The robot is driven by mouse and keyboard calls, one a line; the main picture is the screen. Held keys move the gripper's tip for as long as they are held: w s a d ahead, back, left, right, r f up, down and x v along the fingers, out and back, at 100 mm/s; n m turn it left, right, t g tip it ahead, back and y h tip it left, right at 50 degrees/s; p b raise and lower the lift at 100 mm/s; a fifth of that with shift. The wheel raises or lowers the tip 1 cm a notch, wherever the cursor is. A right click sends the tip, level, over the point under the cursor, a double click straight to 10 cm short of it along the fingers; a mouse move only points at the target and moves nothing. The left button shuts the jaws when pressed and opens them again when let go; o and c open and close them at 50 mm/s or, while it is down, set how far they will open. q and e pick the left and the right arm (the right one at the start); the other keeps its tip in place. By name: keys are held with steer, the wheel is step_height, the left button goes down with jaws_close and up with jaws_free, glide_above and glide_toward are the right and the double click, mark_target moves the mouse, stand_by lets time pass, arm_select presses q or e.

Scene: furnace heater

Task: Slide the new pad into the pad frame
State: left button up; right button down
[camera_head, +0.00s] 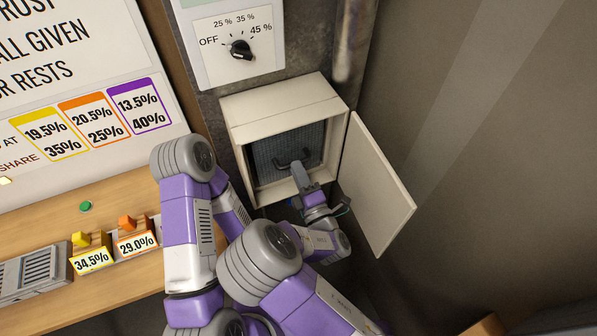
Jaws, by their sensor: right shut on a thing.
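A pale box (240,135) on the wall stands open. Inside its opening is a dark blue-grey meshed panel, which looks like the pad (268,158), with a dark curved handle (283,163) on its face. I cannot tell the pad frame's edges from the box's inner rim, nor how deep the pad sits. My right gripper (299,175) is at the lower right of the opening, shut at the handle, and its fingers cover the handle's right end. My left gripper does not show.
The box's door (375,185) hangs open to the right, close to my right wrist. A dial panel (240,45) is above the box. A wooden ledge (125,275) at left holds a yellow-tagged block (92,258), an orange-tagged block (137,240) and a grey vented unit (35,275).

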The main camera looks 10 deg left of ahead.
steer(key=shift+w+a, duration=0.1)
steer(key=shift+f+b+x, duration=0.15)
steer(key=shift+b+x, duration=0.05)
steer(key=shift+x, duration=0.55)
steer(key=shift+f+b+x, duration=0.15)
steer(key=shift+x, duration=0.55)
steer(key=shift+b+x, duration=0.35)
steer(key=shift+x, duration=0.6)
steer(key=c, duration=1.1)
jaws_free()
steer(key=shift+f, duration=0.15)
steer(key=shift+o, duration=0.2)
glide_toward(289, 155)
steer(key=w, duration=0.1)
steer(key=shift+a, duration=0.3)
